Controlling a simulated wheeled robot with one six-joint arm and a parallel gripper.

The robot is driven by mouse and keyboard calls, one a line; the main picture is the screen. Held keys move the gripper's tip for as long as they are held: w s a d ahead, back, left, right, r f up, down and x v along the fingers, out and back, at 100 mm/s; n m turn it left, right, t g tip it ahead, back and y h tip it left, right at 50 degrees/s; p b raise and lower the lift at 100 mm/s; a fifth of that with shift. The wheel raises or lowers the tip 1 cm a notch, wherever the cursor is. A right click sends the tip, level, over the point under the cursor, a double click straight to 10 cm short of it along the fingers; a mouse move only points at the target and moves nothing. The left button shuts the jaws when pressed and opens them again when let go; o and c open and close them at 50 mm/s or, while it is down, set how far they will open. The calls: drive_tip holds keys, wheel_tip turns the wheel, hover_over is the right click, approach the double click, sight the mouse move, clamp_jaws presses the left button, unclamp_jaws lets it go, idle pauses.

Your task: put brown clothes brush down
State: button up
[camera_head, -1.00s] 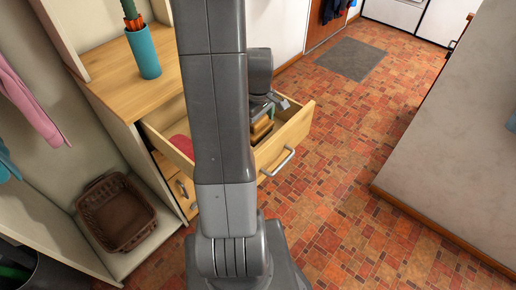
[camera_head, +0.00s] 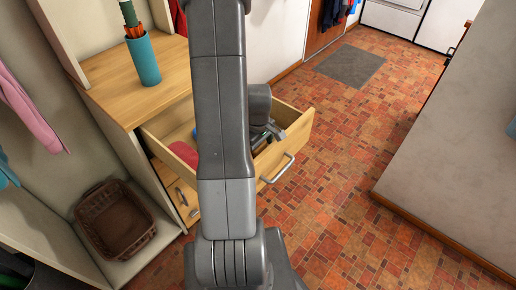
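My gripper (camera_head: 268,137) is at the open wooden drawer (camera_head: 292,143), low behind its front panel and partly inside it. My own arm stands in front and covers most of the drawer's middle. Only a small part of the fingers shows, so I cannot tell whether they are open or shut. I cannot clearly make out the brown clothes brush; it is hidden or too small beside the gripper.
A red item (camera_head: 184,153) lies in the drawer's left part. A blue cup (camera_head: 143,59) holding an umbrella stands on the cabinet top (camera_head: 118,93). A brown basket (camera_head: 115,220) sits at lower left. The tiled floor to the right is clear.

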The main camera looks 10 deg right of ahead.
drive_tip(key=shift+f, duration=0.15)
wheel_tip(320, 180, up, 14)
drive_tip(key=shift+w+a+p, duration=0.2)
drive_tip(key=shift+w+p, duration=0.1)
drive_tip(key=shift+w, duration=0.05)
idle(0.3)
drive_tip(key=shift+f, duration=0.15)
drive_tip(key=f, duration=1.3)
drive_tip(key=shift+s+d+f+b, duration=0.2)
drive_tip(key=shift+s+f+b, duration=0.15)
drive_tip(key=shift+s, duration=0.05)
drive_tip(key=shift+w+r, duration=0.15)
drive_tip(key=shift+r, duration=1.15)
drive_tip(key=shift+f, duration=0.1)
